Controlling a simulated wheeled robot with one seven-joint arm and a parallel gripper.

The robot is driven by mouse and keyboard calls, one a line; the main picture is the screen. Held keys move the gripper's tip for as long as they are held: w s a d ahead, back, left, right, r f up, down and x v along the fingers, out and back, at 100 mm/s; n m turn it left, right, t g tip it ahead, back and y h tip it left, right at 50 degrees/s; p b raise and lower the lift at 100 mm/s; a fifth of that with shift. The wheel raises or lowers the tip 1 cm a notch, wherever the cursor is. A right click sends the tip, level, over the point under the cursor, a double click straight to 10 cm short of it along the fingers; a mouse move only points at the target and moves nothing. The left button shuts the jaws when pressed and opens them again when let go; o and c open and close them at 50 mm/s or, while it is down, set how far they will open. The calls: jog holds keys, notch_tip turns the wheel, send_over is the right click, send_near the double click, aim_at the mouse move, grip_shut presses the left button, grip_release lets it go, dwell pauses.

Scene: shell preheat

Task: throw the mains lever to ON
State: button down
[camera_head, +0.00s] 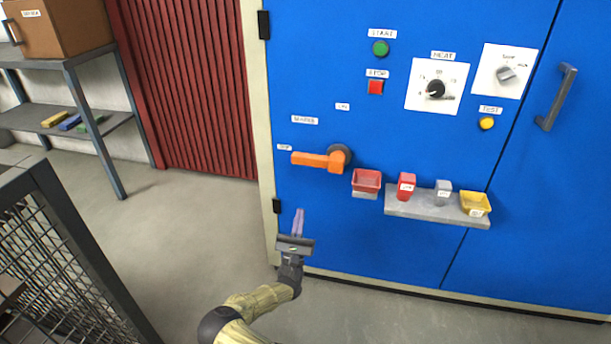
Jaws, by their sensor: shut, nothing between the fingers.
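The mains lever (318,160) is an orange handle on a dark round hub on the blue cabinet door (340,228). It points left from the hub, roughly level, with its free end by a small label at the left that seems to read OFF. A MAINS label (304,120) is above it, and another small label (342,106), too small to read surely, is above the hub. My gripper (298,212) is below the lever, fingers pointing up, shut and empty. It appears apart from the lever.
A red bin (367,180) sits just right of the lever. A grey shelf (430,212) holds a red block, a grey block and a yellow bin. Buttons and dials are above. A mesh cage (60,255) stands front left; the floor between is clear.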

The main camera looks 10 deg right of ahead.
aim_at(318, 161)
jog(key=shift+h, duration=0.3)
jog(key=s+r+x, duration=0.1)
jog(key=r+x, duration=0.1)
jog(key=x, duration=1.1)
jog(key=shift+s+a+p, duration=0.35)
jog(key=shift+s, duration=0.1)
jog(key=shift+f, duration=0.1)
